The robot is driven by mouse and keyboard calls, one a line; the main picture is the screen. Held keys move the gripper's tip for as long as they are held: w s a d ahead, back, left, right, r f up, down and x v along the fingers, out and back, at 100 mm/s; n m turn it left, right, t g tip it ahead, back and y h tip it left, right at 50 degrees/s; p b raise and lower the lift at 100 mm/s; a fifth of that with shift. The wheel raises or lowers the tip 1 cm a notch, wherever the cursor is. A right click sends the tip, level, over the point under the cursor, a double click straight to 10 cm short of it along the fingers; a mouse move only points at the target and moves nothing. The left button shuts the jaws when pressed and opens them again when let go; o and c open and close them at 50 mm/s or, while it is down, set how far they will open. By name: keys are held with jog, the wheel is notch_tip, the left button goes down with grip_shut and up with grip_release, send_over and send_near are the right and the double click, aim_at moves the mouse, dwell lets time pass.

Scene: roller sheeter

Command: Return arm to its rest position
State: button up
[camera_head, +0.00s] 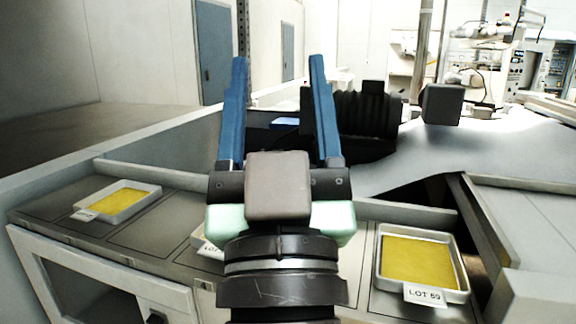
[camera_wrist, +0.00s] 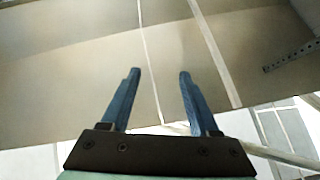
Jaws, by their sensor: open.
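My gripper (camera_head: 278,68) rises in the middle of the head view, with its two blue fingers upright and wide apart. Nothing is between the fingers. In the wrist view the open gripper (camera_wrist: 157,74) points toward a plain beige surface with pale seams, and no object is near the fingertips. My arm and gripper hide the middle of the worktop in the head view.
A tray with a yellow sheet (camera_head: 122,199) sits on the left of the grey worktop (camera_head: 150,236). Another yellow-sheet tray (camera_head: 419,262), labelled LOT 59, sits at right. A partly hidden white label shows beside my arm. A dark ribbed cylinder (camera_head: 365,114) and grey box (camera_head: 442,104) stand behind.

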jog(key=s+r+p, duration=0.2)
jog(key=r+p, duration=0.5)
jog(key=r, duration=0.3)
jog(key=s+r+t+h+p, duration=0.1)
jog(key=s+r+p, duration=0.1)
jog(key=r+p, duration=0.5)
notch_tip(320, 180, up, 3)
jog(key=shift+s+d+f+m, duration=0.15)
jog(key=shift+s+d+m, duration=0.15)
jog(key=shift+s+m, duration=0.1)
jog(key=shift+r+p, duration=0.2)
jog(key=shift+p, duration=0.2)
jog(key=shift+c, duration=1)
jog(key=shift+f, duration=0.1)
